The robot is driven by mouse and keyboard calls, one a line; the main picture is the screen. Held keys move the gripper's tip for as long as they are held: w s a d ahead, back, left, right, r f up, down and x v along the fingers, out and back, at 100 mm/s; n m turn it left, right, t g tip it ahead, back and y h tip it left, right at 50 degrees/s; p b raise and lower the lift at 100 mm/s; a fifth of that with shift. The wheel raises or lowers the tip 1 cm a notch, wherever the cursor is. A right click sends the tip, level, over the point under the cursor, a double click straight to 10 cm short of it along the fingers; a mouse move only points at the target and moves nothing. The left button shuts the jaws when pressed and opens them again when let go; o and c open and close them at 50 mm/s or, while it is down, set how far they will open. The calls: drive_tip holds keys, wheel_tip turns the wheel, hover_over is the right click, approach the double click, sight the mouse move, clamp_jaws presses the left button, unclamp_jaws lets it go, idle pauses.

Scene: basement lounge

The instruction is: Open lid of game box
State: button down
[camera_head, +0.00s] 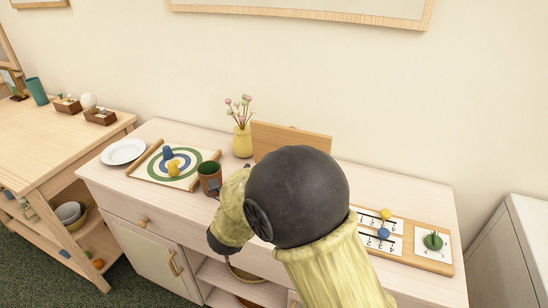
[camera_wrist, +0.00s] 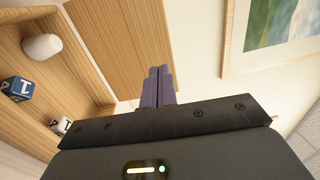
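The game box (camera_wrist: 92,80) is in the wrist view at left, with its interior exposed. Inside are a white rounded piece (camera_wrist: 42,47), a blue lettered die (camera_wrist: 18,88) and a smaller white die (camera_wrist: 62,125). Its wooden lid (camera_wrist: 125,40) stands raised; in the head view the lid (camera_head: 290,135) is roughly upright at the back of the cabinet, partly behind my arm. My gripper (camera_wrist: 160,70) has its purple fingers together with nothing visible between them. The fingertips overlap the lid's edge in the picture; I cannot tell whether they touch. My arm hides the box body in the head view.
A yellow vase with flowers (camera_head: 242,140) stands left of the lid. A wooden game board (camera_head: 435,264) lies to the right on the cabinet top (camera_head: 345,180).

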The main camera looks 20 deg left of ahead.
drive_tip(key=shift+s+a+f, duration=0.1)
drive_tip(key=shift+s+f, duration=0.05)
drive_tip(key=shift+s, duration=0.8)
drive_tip(key=shift+s+f, duration=0.1)
drive_tip(key=shift+s, duration=0.8)
